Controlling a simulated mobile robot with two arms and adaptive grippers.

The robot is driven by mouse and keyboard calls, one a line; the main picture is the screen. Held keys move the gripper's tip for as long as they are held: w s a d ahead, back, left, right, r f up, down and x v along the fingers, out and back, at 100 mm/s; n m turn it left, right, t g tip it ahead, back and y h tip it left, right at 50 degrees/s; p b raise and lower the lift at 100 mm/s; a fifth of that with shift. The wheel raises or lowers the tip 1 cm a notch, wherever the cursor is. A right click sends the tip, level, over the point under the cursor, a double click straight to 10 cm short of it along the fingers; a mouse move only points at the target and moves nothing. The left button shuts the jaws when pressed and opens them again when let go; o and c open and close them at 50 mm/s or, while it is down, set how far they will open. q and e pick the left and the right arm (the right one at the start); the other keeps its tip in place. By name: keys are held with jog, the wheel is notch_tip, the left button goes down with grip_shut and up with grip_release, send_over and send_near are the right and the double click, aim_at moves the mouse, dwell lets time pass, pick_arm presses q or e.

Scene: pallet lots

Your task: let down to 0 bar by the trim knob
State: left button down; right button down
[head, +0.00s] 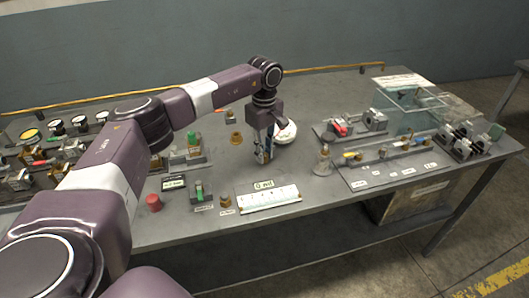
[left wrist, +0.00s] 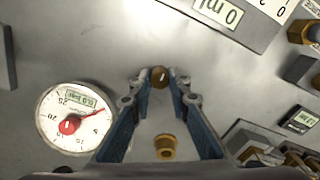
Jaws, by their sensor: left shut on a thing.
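My left gripper (head: 264,158) points down at the middle of the bench. In the left wrist view its blue fingers (left wrist: 161,78) are closed on a small round brass knob (left wrist: 160,77), which I take as the trim knob; the gripper hides it in the head view. A white round gauge (left wrist: 74,126) with a red hub and red needle lies to the left of the fingers. Its needle points to the upper right; its small display is too blurred to read surely. The gauge also shows behind the gripper in the head view (head: 287,131). My right gripper is not in view.
A brass fitting (left wrist: 165,146) stands between the fingers' bases in the wrist view. A panel with a "0 ml" display (head: 265,186) lies in front of the gripper. A red knob (head: 153,202) stands front left. Valve assemblies (head: 352,125) fill the right side; several dials sit far left.

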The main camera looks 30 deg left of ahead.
pick_arm(q)
jog(key=shift+w+r, duration=0.15)
jog(key=c, duration=2)
grip_release()
jog(key=shift+a, duration=0.1)
jog(key=shift+o, duration=1)
notch_tip(320, 180, up, 12)
